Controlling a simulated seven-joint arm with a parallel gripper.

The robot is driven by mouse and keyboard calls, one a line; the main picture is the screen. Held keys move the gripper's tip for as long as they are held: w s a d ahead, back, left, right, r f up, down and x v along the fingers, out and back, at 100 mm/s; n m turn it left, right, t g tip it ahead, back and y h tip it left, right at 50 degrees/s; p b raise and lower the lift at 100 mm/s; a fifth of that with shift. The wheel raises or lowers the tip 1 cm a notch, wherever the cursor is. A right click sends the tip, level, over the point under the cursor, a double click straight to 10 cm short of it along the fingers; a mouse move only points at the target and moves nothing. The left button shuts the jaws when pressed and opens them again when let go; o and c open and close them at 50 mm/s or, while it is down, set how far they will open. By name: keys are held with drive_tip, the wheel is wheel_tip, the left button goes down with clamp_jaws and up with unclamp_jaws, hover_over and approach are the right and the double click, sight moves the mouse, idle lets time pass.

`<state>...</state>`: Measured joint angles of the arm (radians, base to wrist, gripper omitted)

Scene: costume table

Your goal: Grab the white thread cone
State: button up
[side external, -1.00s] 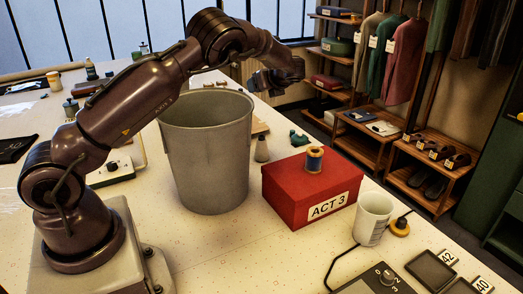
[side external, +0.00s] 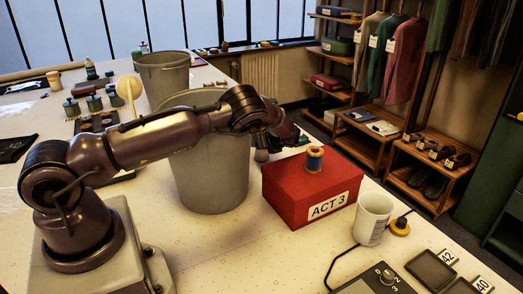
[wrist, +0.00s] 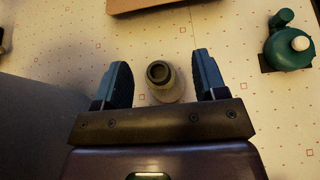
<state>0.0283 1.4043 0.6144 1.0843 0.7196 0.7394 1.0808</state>
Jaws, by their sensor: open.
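A pale greyish cone with a dark round hole in its top (wrist: 165,88), apparently the thread cone, stands upright on the table. In the wrist view it sits between the two fingers of my gripper (wrist: 161,62), with a gap on each side. My gripper is open and points down over the cone. In the side view my gripper (side external: 262,150) is low between the grey bucket and the red box, partly hidden behind my own arm. The cone cannot be made out clearly there.
A large grey bucket (side external: 210,180) stands close on the left of my gripper. A green object (wrist: 288,46) and a brown edge (wrist: 160,4) lie nearby.

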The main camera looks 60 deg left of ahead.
drive_tip(key=x, duration=0.2)
drive_tip(key=shift+a, duration=0.35)
drive_tip(key=shift+r, duration=0.1)
drive_tip(key=c, duration=1)
